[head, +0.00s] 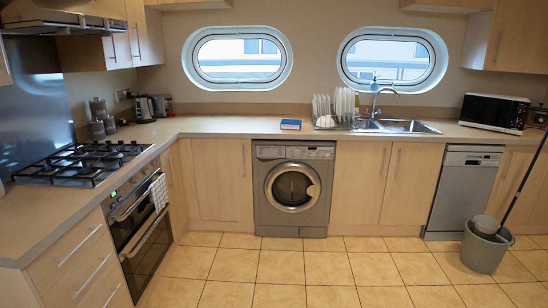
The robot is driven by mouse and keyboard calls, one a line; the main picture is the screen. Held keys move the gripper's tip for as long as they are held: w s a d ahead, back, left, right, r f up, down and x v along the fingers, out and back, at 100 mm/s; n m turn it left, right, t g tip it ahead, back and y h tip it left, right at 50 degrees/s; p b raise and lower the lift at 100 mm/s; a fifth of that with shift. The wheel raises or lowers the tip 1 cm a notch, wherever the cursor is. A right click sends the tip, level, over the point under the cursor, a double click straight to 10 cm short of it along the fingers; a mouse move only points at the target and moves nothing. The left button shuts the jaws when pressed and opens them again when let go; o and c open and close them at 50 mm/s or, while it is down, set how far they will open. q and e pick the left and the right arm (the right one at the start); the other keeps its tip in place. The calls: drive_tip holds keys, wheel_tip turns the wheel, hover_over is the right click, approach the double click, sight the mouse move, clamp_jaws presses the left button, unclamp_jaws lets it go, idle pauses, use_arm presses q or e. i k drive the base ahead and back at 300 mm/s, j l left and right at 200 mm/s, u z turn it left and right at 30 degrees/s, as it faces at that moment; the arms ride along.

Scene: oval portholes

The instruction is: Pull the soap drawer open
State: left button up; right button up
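The washing machine (264,205) is silver-grey and stands under the counter, in the middle of the head view. Its soap drawer (270,152) is at the top left of the front panel and looks flush with it, so it appears shut. The round door (293,187) below the panel is closed. Neither of my grippers shows in the head view.
The tiled floor (290,270) before the washing machine is clear. An oven (140,225) with a towel stands at the left. A dishwasher (463,195) and a grey bucket (484,252) with a mop are at the right.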

sight(263, 152)
drive_tip(key=i+u, duration=0.2)
drive_tip(key=i, duration=1.3)
